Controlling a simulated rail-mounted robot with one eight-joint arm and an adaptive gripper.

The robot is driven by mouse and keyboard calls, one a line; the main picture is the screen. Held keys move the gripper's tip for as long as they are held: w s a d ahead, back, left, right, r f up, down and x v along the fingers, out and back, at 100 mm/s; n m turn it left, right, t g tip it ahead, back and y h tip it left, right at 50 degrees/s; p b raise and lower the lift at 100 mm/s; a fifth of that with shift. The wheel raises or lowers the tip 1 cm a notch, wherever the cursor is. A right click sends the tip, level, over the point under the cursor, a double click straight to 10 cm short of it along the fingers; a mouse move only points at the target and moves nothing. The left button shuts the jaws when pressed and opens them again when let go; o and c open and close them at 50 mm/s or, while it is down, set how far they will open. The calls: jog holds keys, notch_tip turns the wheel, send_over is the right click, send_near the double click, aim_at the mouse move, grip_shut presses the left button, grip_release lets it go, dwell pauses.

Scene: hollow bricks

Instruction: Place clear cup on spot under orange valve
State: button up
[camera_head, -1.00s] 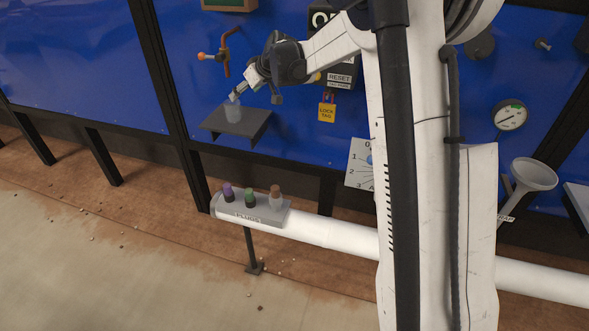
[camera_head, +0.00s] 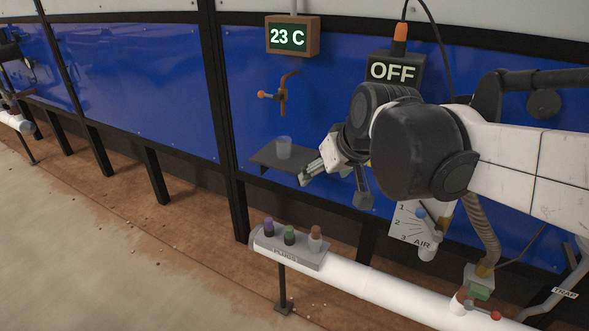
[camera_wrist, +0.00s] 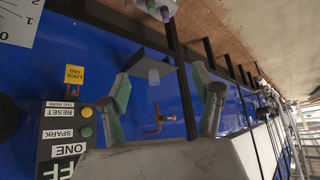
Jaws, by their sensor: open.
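The clear cup (camera_head: 283,147) stands upright on a small dark shelf (camera_head: 264,158) on the blue wall. The orange valve (camera_head: 281,95) is on the wall above the cup and shelf. My gripper (camera_head: 306,176) is open and empty, to the right of the cup and apart from it. In the wrist view the open fingers of my gripper (camera_wrist: 165,82) frame the cup (camera_wrist: 153,74), the shelf (camera_wrist: 147,60) and the valve (camera_wrist: 156,120) farther off. No mark for the spot under the cup can be made out.
A grey block with several coloured plugs (camera_head: 289,246) sits on a white pipe (camera_head: 375,282) below the shelf. A temperature display (camera_head: 288,37) is above the valve. A box reading OFF (camera_head: 393,72) is to the right. The wall left of the shelf is clear.

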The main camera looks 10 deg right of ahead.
jog(key=s+f, duration=0.3)
jog(key=s, duration=0.4)
jog(key=s+f+m+h, duration=0.1)
jog(key=s+f, duration=0.2)
jog(key=s, duration=0.4)
jog(key=shift+d, duration=0.4)
